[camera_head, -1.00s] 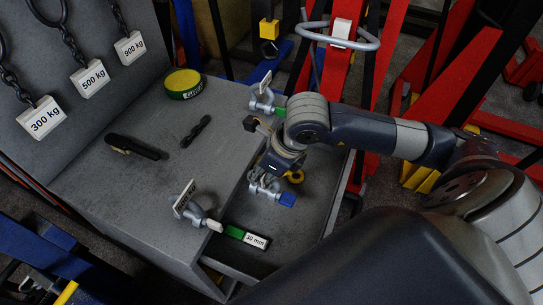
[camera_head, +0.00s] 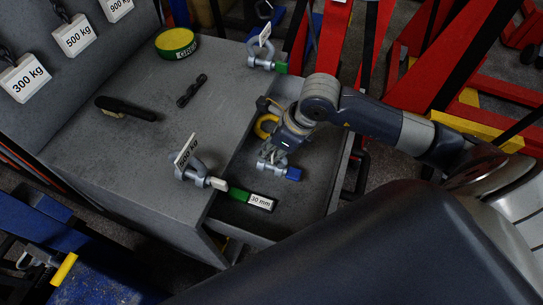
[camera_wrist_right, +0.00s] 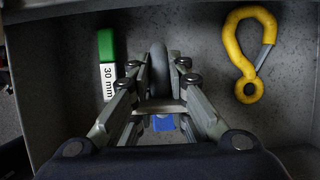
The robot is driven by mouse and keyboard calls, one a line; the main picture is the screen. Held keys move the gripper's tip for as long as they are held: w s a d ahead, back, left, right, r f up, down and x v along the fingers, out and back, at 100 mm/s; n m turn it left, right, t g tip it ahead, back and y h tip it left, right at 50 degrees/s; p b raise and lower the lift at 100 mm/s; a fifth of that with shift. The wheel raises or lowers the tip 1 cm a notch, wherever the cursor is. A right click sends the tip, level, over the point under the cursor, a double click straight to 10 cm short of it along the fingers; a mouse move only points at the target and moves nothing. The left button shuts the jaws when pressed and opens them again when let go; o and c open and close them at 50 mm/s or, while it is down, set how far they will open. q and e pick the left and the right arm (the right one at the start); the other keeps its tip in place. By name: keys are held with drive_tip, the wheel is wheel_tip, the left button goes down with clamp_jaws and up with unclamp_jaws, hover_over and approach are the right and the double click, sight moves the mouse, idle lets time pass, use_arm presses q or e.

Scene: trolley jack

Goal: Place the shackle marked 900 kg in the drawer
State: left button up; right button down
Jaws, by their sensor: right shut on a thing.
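My right gripper (camera_head: 275,152) is inside the open drawer (camera_head: 320,196), shut on a grey shackle with a blue pin end (camera_head: 292,173). The wrist view shows the shackle's round bow (camera_wrist_right: 158,72) between the fingers, with the blue end (camera_wrist_right: 163,122) below; no weight mark on it is readable. A third shackle with a green pin end (camera_head: 264,64) stands at the bench's back right edge. My left gripper is not in view.
The drawer also holds a green-and-white 30 mm piece (camera_head: 252,199) and a yellow hook (camera_wrist_right: 242,52). On the bench lie a yellow-green tin (camera_head: 176,43), a dark drill bit (camera_head: 190,92) and a black-handled tool (camera_head: 126,108). Red jacks stand at right.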

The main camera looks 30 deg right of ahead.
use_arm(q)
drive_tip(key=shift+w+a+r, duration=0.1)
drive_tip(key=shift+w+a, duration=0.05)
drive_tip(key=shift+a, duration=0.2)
use_arm(e)
wheel_tip(320, 180, down, 3)
drive_tip(key=shift+f, duration=0.15)
drive_tip(key=shift+f, duration=0.1)
drive_tip(key=shift+f, duration=0.1)
drive_tip(key=c, duration=1.6)
unclamp_jaws()
drive_tip(key=shift+o, duration=0.2)
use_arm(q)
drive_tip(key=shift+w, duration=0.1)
